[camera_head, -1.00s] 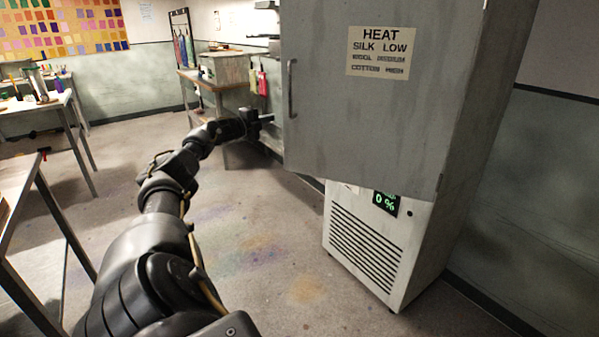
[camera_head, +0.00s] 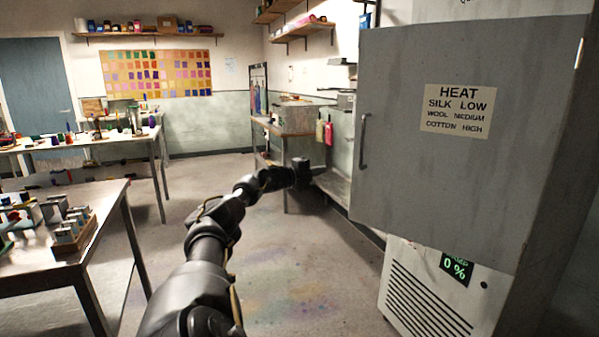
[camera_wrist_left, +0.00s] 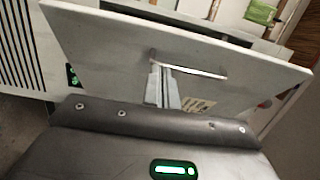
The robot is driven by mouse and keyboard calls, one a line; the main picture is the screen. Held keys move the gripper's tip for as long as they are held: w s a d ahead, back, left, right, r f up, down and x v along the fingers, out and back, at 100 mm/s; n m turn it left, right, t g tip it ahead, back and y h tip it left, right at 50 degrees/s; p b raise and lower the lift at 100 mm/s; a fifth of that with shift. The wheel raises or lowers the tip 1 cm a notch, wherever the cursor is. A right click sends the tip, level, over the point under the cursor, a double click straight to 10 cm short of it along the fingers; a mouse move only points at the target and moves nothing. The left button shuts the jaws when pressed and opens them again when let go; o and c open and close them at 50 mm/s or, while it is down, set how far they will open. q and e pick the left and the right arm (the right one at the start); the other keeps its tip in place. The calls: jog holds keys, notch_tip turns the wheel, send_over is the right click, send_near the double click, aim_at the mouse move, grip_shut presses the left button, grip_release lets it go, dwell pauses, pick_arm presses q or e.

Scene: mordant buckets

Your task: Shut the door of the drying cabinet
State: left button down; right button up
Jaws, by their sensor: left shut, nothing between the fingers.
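The drying cabinet's grey door (camera_head: 455,180) fills the right of the head view, with a heat sign and an upright bar handle (camera_head: 363,142) near its left edge. It stands swung out from the white cabinet body (camera_head: 425,300). My left gripper (camera_head: 303,172) is shut and empty, left of the door's handle edge in the head view. In the left wrist view the shut fingers (camera_wrist_left: 162,82) point toward the door (camera_wrist_left: 110,55), close to the handle (camera_wrist_left: 190,65); whether they touch it I cannot tell. My right gripper is out of view.
A side table (camera_head: 296,118) and hanging red and green pieces stand along the wall beyond my gripper. A metal table (camera_head: 105,215) with small boxes is at the left. The floor (camera_head: 300,255) between is clear.

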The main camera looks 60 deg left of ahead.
pick_arm(q)
jog(key=shift+s+a+p, duration=0.25)
jog(key=shift+s+a, duration=0.7)
jog(key=shift+a, duration=0.2)
jog(key=shift+s+a+p, duration=0.25)
jog(key=shift+s+a, duration=0.7)
jog(key=shift+a, duration=0.15)
